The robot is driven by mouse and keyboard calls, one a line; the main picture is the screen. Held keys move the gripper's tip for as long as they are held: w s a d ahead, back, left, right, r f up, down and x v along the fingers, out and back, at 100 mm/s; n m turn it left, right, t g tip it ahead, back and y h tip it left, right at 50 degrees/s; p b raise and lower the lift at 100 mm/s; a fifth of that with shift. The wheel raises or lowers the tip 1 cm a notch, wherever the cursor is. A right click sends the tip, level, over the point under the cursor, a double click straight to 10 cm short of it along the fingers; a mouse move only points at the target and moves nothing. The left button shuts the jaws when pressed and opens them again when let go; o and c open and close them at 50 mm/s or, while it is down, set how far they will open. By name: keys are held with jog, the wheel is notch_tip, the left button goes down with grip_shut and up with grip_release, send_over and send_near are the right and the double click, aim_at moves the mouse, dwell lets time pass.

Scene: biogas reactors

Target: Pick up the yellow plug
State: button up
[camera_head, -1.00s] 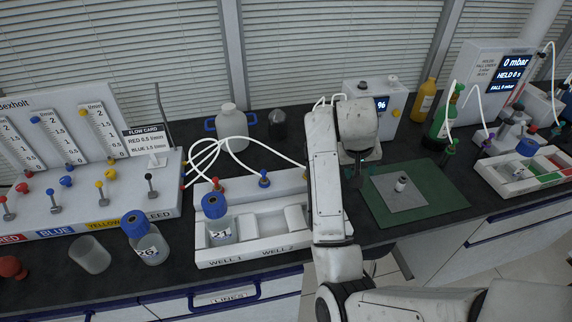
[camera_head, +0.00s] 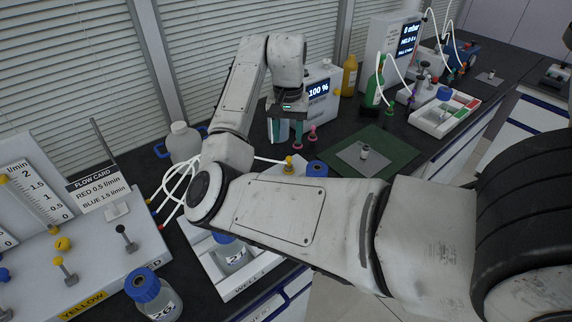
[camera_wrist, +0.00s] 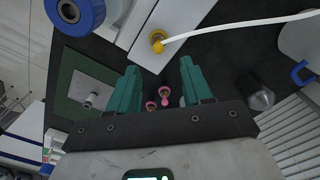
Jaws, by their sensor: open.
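The yellow plug (camera_head: 289,163) stands at the far end of the white well tray (camera_head: 228,291), with a white tube running from it. In the wrist view the yellow plug (camera_wrist: 157,42) is at the tray's corner, ahead of and between my fingertips, apart from them. My gripper (camera_head: 285,144) is open and points down above the dark bench, a little behind the plug. In the wrist view the gripper (camera_wrist: 160,67) shows two green fingers spread apart with nothing held. My forearm hides much of the tray in the head view.
Two pink-red plugs (camera_wrist: 165,97) lie close to my fingers. A blue-capped bottle (camera_head: 317,168) stands next to the yellow plug. A dark dome-topped object (camera_wrist: 262,98) and a white bottle (camera_head: 186,143) are nearby. A green mat (camera_head: 396,147) lies to the right.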

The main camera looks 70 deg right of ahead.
aim_at(289, 157)
notch_tip(289, 157, down, 4)
jog(key=shift+r, duration=0.25)
jog(key=shift+s+d+f+p, duration=0.1)
jog(key=shift+f+p, duration=0.35)
jog(key=shift+f, duration=0.9)
jog(key=shift+s+f+p, duration=0.1)
jog(key=shift+f+p, duration=0.35)
jog(key=shift+f, duration=0.85)
jog(key=shift+c, duration=0.4)
grip_shut()
